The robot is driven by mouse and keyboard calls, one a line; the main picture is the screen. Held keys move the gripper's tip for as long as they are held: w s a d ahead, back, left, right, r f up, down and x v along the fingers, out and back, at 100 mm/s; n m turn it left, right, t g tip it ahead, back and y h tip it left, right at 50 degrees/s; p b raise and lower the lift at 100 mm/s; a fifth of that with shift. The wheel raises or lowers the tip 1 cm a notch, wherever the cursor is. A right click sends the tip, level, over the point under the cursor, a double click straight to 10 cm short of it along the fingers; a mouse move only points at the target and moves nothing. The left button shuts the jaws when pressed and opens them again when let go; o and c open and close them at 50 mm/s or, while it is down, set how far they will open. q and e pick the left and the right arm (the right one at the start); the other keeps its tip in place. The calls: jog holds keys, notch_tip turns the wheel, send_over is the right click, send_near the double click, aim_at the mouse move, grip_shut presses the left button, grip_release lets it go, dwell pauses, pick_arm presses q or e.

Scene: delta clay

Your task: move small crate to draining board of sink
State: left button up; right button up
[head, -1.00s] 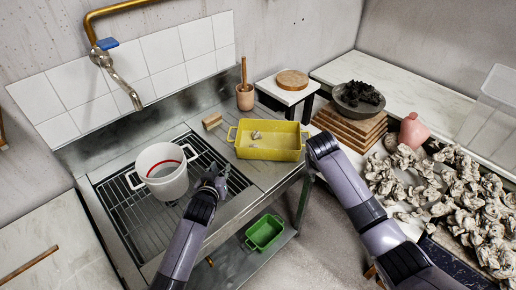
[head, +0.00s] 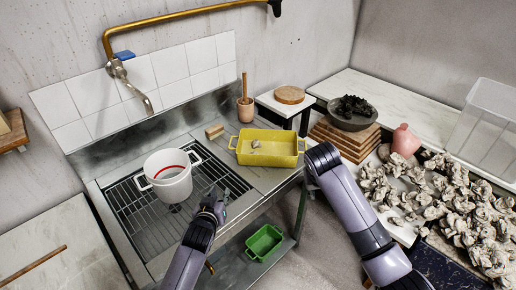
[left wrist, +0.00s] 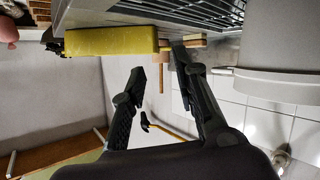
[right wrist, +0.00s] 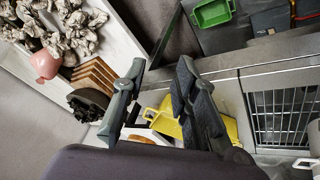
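A small green crate (head: 264,242) lies on the lower shelf under the sink; the right wrist view shows it at the top (right wrist: 212,12). A yellow two-handled tub (head: 267,158) with a small grey lump inside sits on the metal draining board (head: 248,178), right of the basin. My left gripper (head: 220,193) is open and empty, above the sink's front edge, left of the tub; its fingers are apart in the left wrist view (left wrist: 157,60). My right gripper (right wrist: 160,65) is open and empty; in the head view its fingers are hidden behind its wrist, right of the tub.
A white bucket (head: 170,184) stands on the basin's rack. A wooden block (head: 214,131) and a mortar with pestle (head: 245,110) are behind the tub. The right counter holds wooden boards, a dark bowl (head: 352,120), a pink vase (head: 405,141) and many clay lumps. Floor is clear between.

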pick_arm(q)
jog(key=shift+s, duration=0.1)
pick_arm(e)
jog(key=v, duration=0.5)
jog(key=shift+r, duration=0.15)
pick_arm(q)
jog(key=shift+s+r, duration=0.1)
pick_arm(e)
jog(key=shift+s, duration=0.1)
